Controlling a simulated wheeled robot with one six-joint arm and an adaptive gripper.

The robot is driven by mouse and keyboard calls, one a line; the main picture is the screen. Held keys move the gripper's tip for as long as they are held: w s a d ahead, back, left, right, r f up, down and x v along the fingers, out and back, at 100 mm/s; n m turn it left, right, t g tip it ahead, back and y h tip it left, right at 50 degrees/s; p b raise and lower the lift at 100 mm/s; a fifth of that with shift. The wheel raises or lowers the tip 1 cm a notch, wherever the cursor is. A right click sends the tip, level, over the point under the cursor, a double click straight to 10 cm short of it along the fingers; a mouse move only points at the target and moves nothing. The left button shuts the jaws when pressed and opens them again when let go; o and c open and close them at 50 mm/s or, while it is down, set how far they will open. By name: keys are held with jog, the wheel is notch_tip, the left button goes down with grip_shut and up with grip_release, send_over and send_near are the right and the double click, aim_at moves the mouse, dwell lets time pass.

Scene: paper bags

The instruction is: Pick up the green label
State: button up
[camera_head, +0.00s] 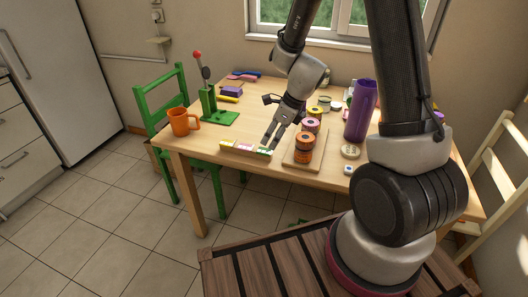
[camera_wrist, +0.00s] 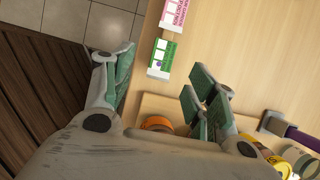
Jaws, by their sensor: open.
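The green label (camera_wrist: 162,58) is a small green and white block or card near the table's front edge. In the wrist view it lies just beyond and between my open fingers, not touching them. In the head view the green label (camera_head: 263,151) is at the right end of a short row of labels. My gripper (camera_head: 270,138) points down close above that end. In the wrist view my gripper (camera_wrist: 162,80) has its fingers spread wide with nothing between them. A pink label (camera_wrist: 174,14) lies next to the green one.
An orange mug (camera_head: 181,121) and a green stand (camera_head: 220,118) are to the left. Bare table (camera_head: 205,150) lies left of the row.

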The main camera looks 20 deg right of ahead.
aim_at(264, 150)
jog(key=x, duration=0.6)
jog(key=shift+w+d+f, duration=0.1)
jog(key=shift+w+f, duration=0.05)
jog(key=shift+w, duration=0.05)
jog(key=c, duration=0.7)
